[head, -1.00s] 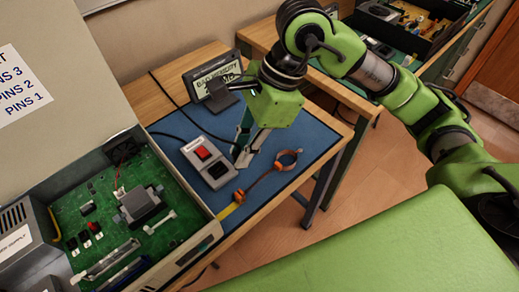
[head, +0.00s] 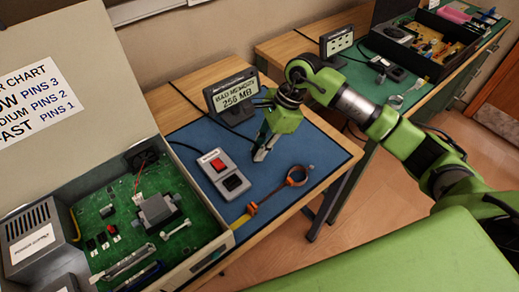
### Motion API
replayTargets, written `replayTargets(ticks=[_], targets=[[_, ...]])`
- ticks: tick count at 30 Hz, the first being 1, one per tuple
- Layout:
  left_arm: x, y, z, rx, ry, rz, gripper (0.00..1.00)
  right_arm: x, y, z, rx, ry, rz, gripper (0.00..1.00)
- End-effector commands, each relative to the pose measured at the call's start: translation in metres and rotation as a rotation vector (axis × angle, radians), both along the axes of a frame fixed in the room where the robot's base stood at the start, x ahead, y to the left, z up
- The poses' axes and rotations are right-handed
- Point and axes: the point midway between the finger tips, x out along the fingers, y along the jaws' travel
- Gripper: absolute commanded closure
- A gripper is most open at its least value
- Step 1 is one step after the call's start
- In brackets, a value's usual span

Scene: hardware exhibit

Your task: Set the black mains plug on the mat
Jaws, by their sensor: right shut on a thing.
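The blue mat (head: 320,150) covers the top of the near wooden bench. My right gripper (head: 262,154) points down at the mat, right of a grey switch box (head: 217,166) with a red rocker and a black square part. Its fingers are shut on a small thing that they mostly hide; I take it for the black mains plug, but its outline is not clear. I cannot tell whether it touches the mat. My left gripper is not in view.
A display (head: 233,100) stands behind. An open computer case (head: 110,225) fills the left. A second bench with another box and display is at back right. The mat's right side is clear.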

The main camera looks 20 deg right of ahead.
Motion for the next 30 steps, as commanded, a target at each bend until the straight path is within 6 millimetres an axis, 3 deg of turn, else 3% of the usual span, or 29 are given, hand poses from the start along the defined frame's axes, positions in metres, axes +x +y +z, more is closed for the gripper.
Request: replayTargets(ticks=[4, 14, 15, 17, 30], targets=[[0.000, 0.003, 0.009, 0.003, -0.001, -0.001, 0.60, -0.001, 0.001, -0.015, 0.001, 0.001, 0.000, 0.97], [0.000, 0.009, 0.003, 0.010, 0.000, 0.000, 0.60, 0.000, 0.000, -0.020, 0.001, -0.001, 0.001, 0.97], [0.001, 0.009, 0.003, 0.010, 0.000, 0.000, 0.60, 0.000, 0.000, -0.020, 0.000, -0.001, 0.001, 0.83], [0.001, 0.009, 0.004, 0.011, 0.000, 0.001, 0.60, 0.000, 0.000, -0.019, 0.001, -0.001, 0.000, 0.68], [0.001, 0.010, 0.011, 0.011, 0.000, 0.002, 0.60, 0.000, 0.001, -0.013, 0.001, 0.000, 0.000, 0.68]])
